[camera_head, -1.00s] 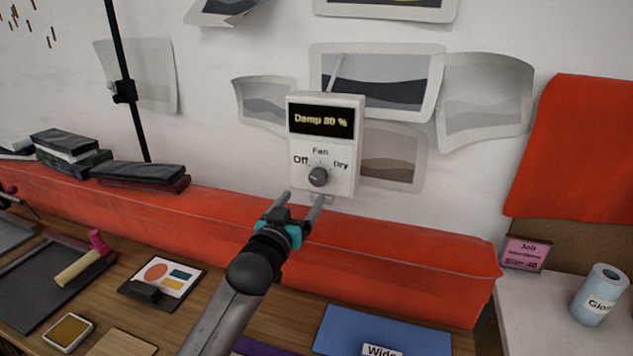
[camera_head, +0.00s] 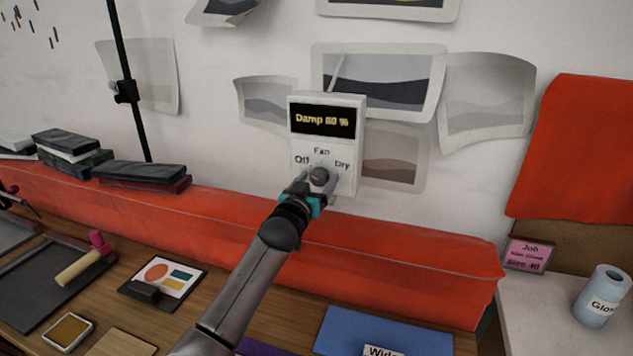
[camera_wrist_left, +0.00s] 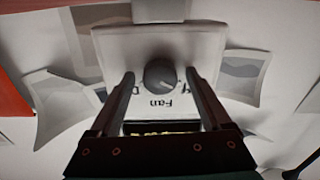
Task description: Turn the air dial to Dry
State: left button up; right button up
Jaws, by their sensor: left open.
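The air dial is a dark round knob (camera_head: 319,176) on a white wall box (camera_head: 328,145). The box's black display reads "Damp 80 %", with "Off", "Fan" and "Dry" printed around the knob. My left gripper (camera_head: 318,178) is open at the box, one finger on each side of the knob. In the left wrist view, the knob (camera_wrist_left: 160,74) appears upside down between the spread fingers, with gaps on both sides. My right gripper is not in view.
A long red padded ledge (camera_head: 400,262) runs below the box. Paper prints (camera_head: 383,82) hang around it. The wooden bench holds a blue sheet (camera_head: 390,330) and a print card (camera_head: 163,278).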

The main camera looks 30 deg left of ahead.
pick_arm(q)
grip_shut()
dwell(0.6)
